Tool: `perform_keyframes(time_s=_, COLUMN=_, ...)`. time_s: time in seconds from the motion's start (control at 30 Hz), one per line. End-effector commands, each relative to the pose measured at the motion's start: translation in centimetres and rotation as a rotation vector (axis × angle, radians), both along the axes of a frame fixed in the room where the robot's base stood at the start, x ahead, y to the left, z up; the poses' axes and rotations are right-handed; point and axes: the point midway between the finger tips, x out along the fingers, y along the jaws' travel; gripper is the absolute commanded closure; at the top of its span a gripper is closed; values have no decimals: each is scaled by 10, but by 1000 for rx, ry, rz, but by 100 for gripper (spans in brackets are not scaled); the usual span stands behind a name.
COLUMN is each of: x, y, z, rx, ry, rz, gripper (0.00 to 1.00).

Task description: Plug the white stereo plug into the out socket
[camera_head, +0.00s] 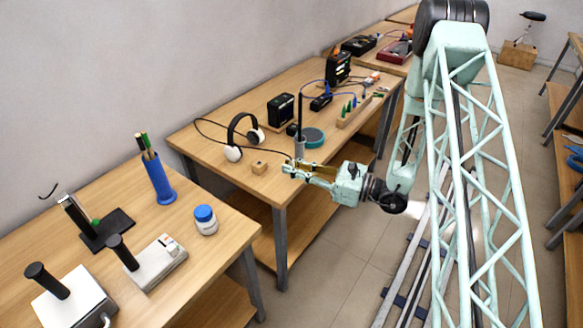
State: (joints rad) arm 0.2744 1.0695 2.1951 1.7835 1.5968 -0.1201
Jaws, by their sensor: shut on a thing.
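My gripper (289,168) is over the front right edge of the middle bench, with its fingers pointing left. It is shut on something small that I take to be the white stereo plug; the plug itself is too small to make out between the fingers. A dark cable (222,126) runs from near the white headphones (233,153) and another stretch leads towards my fingertips. The out socket cannot be made out in this view.
A small wooden block (259,167) lies left of my gripper. The near bench (215,257) holds a blue pen cup (160,180) and a blue-lidded jar (205,220).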

Motion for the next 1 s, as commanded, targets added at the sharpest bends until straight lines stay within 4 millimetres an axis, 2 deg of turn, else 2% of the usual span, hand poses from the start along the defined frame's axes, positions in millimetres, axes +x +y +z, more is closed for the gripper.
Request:
perform_keyframes(time_s=0.27, x=1, y=-1, z=0, rx=2, ry=0, rz=-8, gripper=99)
perform_keyframes(time_s=0.47, x=6, y=-15, z=-4, rx=18, ry=3, rz=-78, gripper=99)
perform_keyframes(time_s=0.67, x=16, y=-46, z=-14, rx=35, ry=5, rz=-227, gripper=99)
perform_keyframes(time_s=1.0, x=23, y=-116, z=-38, rx=17, ry=3, rz=-507, gripper=99)
